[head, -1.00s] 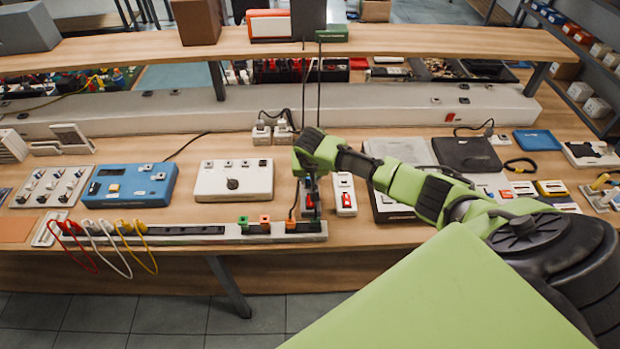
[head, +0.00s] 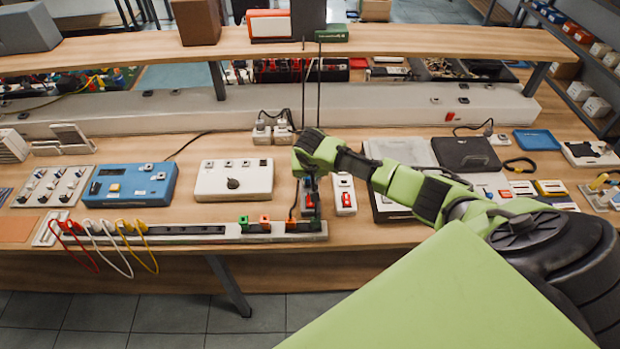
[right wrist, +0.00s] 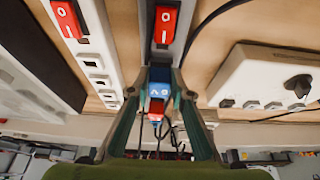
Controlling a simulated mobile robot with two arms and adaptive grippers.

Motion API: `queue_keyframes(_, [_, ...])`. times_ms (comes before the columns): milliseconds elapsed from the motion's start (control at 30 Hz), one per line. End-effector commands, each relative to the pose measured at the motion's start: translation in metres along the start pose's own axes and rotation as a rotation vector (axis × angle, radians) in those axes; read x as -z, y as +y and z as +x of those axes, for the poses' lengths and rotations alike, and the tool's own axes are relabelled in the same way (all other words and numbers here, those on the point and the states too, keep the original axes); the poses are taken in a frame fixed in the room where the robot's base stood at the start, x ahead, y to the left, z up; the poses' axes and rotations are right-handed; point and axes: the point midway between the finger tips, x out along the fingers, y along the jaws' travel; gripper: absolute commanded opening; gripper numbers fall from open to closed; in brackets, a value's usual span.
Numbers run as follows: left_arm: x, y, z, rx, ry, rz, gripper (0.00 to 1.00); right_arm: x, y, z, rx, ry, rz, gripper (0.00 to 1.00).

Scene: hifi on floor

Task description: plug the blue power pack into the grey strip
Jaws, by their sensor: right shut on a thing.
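The blue power pack (right wrist: 158,84) is between the fingers of my right gripper (right wrist: 157,92), which is shut on it. In the head view my right gripper (head: 309,172) reaches down over the far end of the grey strip (head: 308,205). The strip with its red switch (right wrist: 165,24) shows beyond the pack in the right wrist view. A red block (right wrist: 156,109) shows just below the pack. My left gripper is out of view.
A white strip with a red switch (head: 344,195) lies close on the right. A white box with a knob (head: 233,181) and a blue device (head: 130,185) lie to the left. A long rail with coloured plugs (head: 185,231) runs along the front edge. A raised shelf (head: 400,42) crosses behind.

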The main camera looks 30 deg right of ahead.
Motion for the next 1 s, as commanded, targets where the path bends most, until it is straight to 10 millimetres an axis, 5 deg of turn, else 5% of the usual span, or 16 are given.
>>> queue_keyframes(133, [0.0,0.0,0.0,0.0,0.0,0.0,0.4,0.0,0.0,0.0,0.0,0.0,0.0,0.01])
queue_keyframes(167, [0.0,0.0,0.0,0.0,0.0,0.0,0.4,0.0,0.0,0.0,0.0,0.0,0.0,0.25])
queue_keyframes(233, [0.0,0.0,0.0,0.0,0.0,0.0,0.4,0.0,0.0,0.0,0.0,0.0,0.0,0.4])
queue_keyframes(667, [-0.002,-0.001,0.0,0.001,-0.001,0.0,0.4,0.001,0.0,-0.004,0.001,0.001,0.0,0.4])
queue_keyframes(1000, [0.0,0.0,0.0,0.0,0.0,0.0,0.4,0.001,-0.001,-0.055,0.003,0.002,-0.001,0.4])
